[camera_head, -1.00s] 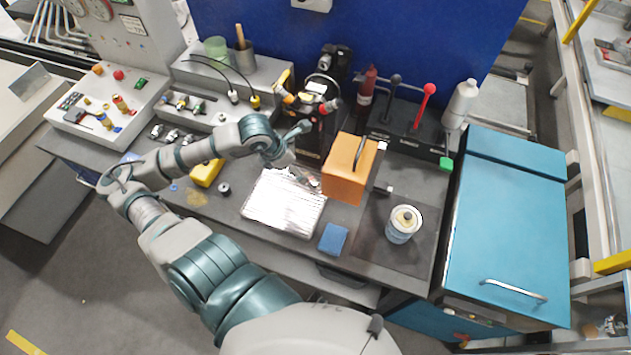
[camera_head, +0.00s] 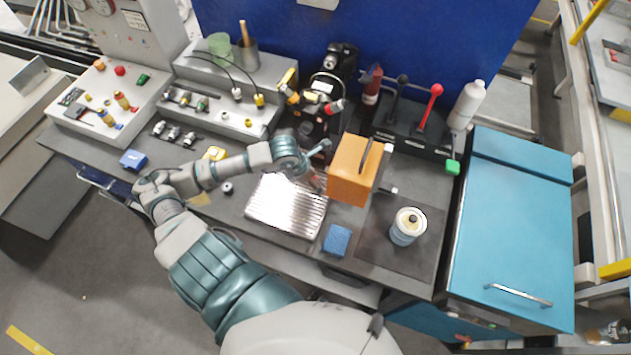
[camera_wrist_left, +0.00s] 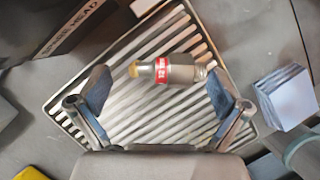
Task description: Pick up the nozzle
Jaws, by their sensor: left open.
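The nozzle (camera_wrist_left: 180,70) is a grey metal piece with a red label band and a yellowish tip. In the left wrist view it lies on its side on the ribbed metal tray (camera_wrist_left: 115,110), tip to the left. My left gripper (camera_wrist_left: 158,88) is open and empty, its two fingers spread to either side, with the nozzle between and slightly beyond them. In the head view my left gripper (camera_head: 318,160) is over the back right of the tray (camera_head: 285,212), beside the orange box. The nozzle is not clearly visible there. My right gripper is not in view.
An orange box (camera_head: 350,175) stands close to the right of my left gripper. A black machine (camera_head: 312,120) is behind. A blue sponge (camera_head: 337,240) and a can (camera_head: 408,227) are right of the tray. A dark lettered block (camera_wrist_left: 75,28) is at upper left in the wrist view.

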